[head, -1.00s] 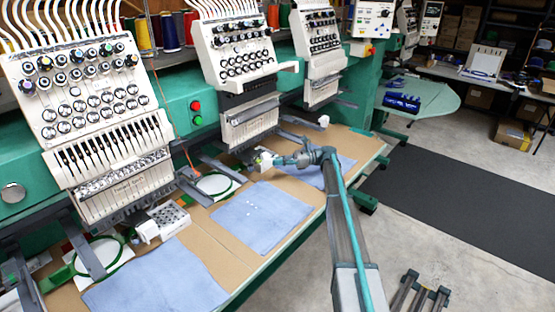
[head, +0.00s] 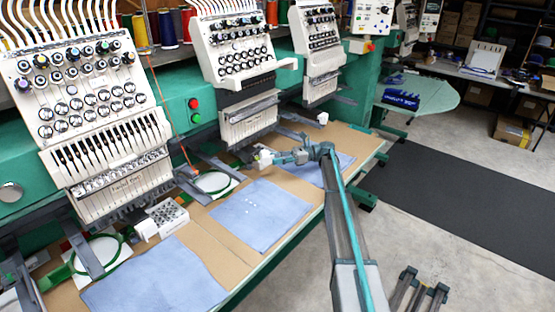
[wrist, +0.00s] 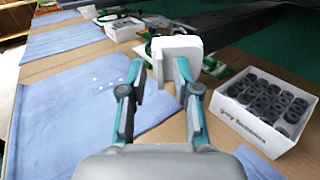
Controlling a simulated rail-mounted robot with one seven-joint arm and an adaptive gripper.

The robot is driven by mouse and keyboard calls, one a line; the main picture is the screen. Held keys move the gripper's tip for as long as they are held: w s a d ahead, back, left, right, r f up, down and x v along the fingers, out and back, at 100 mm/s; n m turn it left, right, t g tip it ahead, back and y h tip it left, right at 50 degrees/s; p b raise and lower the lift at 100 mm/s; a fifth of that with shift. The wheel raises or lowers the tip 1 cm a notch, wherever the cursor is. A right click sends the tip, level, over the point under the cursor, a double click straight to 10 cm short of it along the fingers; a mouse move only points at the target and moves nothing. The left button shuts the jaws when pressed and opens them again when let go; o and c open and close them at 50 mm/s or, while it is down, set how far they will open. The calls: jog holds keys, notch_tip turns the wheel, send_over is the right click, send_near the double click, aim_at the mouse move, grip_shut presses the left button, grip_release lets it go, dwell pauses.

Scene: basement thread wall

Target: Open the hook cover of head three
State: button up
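A white rounded block (head: 265,158), which looks like the hook cover part, stands below the middle sewing head (head: 240,62). It shows just beyond my fingertips in the wrist view (wrist: 177,50). My gripper (head: 280,157) points left at it. In the wrist view, my gripper (wrist: 160,72) is open, with a wide gap between its fingers. The right fingertip overlaps the block's lower part; I cannot tell whether it touches. The left fingertip is apart from it. Similar white pieces show below the right head (head: 323,118) and left head (head: 147,229). No head number is readable.
A white box of grey bobbins (wrist: 246,128) stands close to the right of my gripper. Blue cloths (head: 258,217) lie on the brown table (head: 215,255), and a green hoop (head: 212,184) lies left of the block. Dark machine arms overhang the table's back.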

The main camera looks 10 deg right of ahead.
jog(key=d, duration=1.2)
jog(key=shift+w, duration=0.35)
